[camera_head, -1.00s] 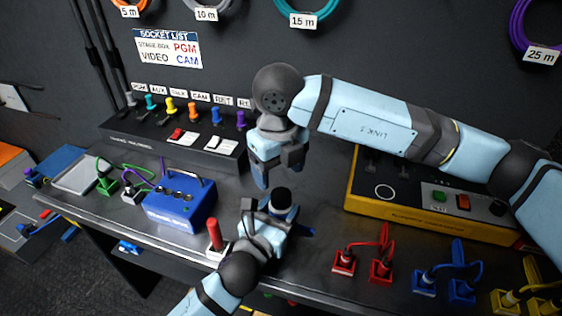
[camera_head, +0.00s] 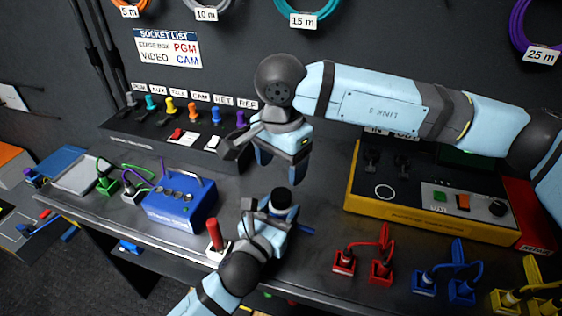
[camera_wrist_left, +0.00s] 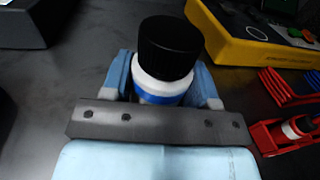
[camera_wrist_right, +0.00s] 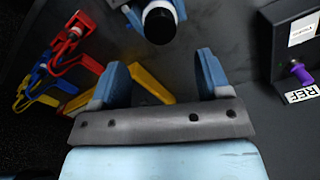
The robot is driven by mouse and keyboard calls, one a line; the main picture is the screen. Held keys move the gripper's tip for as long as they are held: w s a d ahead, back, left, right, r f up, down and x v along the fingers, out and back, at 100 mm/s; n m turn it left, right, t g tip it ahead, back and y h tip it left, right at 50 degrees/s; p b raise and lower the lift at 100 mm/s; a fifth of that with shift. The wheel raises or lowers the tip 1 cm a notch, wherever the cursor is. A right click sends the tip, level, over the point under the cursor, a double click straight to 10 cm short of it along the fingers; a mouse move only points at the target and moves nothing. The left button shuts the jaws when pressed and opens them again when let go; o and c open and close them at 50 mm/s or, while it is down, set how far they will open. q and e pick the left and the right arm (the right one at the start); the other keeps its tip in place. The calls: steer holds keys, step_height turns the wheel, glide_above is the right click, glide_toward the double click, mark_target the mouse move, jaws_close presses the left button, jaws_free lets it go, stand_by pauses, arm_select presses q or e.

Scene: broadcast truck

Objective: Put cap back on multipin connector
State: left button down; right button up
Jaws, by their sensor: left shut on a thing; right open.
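A cylindrical multipin connector (camera_head: 281,198) stands upright in my left gripper (camera_head: 270,214), at the middle of the bench. In the left wrist view the connector (camera_wrist_left: 163,86) has a white body with a blue band, and a wider black cylinder, apparently the cap (camera_wrist_left: 170,42), sits on top. My left gripper is shut on the white and blue part. My right gripper (camera_head: 279,174) is open and empty, above the connector in the head view. In the right wrist view the connector's black top (camera_wrist_right: 160,22) lies beyond the spread fingers, apart from them. Its seating cannot be judged.
A blue box with a handle (camera_head: 180,205) and a red-handled switch (camera_head: 213,236) stand left. A yellow-edged console (camera_head: 432,220) stands right. Red plugs (camera_head: 362,263) and blue plugs (camera_head: 443,285) line the front right. A labelled panel of coloured connectors (camera_head: 175,140) is behind.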

mark_target(281, 194)
stand_by(0.3)
steer(key=shift+f, duration=4.05)
steer(key=c, duration=1)
steer(key=shift+m, duration=0.9)
steer(key=o, duration=1.1)
